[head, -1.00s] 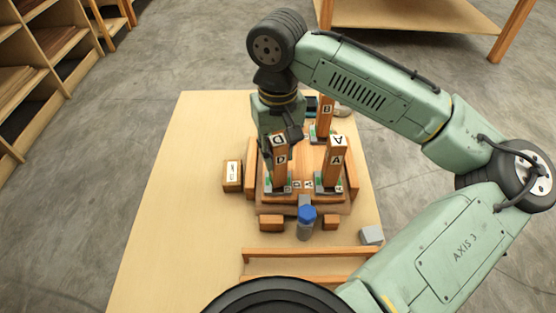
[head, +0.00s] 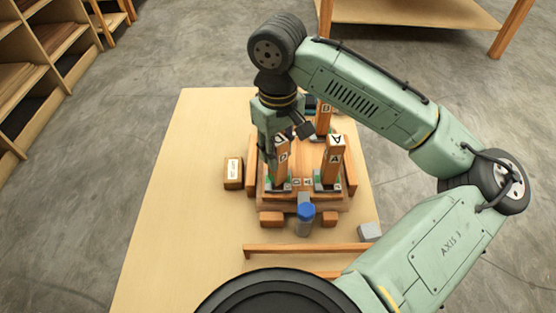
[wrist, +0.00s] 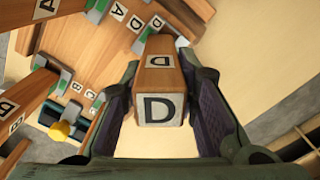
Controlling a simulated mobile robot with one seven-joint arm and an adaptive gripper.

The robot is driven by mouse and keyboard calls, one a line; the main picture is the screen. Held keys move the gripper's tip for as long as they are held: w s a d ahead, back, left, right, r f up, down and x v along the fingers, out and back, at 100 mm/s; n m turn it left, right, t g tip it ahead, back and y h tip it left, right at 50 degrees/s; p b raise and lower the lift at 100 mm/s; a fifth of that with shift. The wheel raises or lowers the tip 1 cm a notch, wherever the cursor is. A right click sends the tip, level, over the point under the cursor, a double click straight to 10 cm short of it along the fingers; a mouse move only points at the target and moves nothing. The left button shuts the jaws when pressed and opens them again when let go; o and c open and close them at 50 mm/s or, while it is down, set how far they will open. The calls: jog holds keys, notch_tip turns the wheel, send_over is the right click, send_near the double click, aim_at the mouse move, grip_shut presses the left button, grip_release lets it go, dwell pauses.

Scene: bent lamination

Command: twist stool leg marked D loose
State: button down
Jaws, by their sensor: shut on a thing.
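The stool leg marked D (head: 279,170) stands upright on the upturned wooden stool seat at its left front corner. It also shows in the wrist view (wrist: 160,82), its D end face towards the camera. My gripper (head: 279,150) is shut on the upper part of leg D, with one finger on each side; it also shows in the wrist view (wrist: 163,105). Leg A (head: 333,160) stands to the right of it and leg B (head: 323,118) behind, partly hidden by my arm. The joint at the foot of leg D is partly hidden in the wrist view.
A small labelled wooden block (head: 233,173) lies to the left and a grey block (head: 369,232) at the right front. A wooden rail (head: 305,250) crosses the front. The table's left side (head: 175,220) is clear.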

jog(key=shift+r+n+p, duration=0.1)
jog(key=shift+n+p, duration=0.25)
jog(key=shift+n, duration=1.45)
jog(key=shift+n+p, duration=0.5)
jog(key=shift+n, duration=1.3)
jog(key=n+p, duration=0.1)
jog(key=n, duration=0.2)
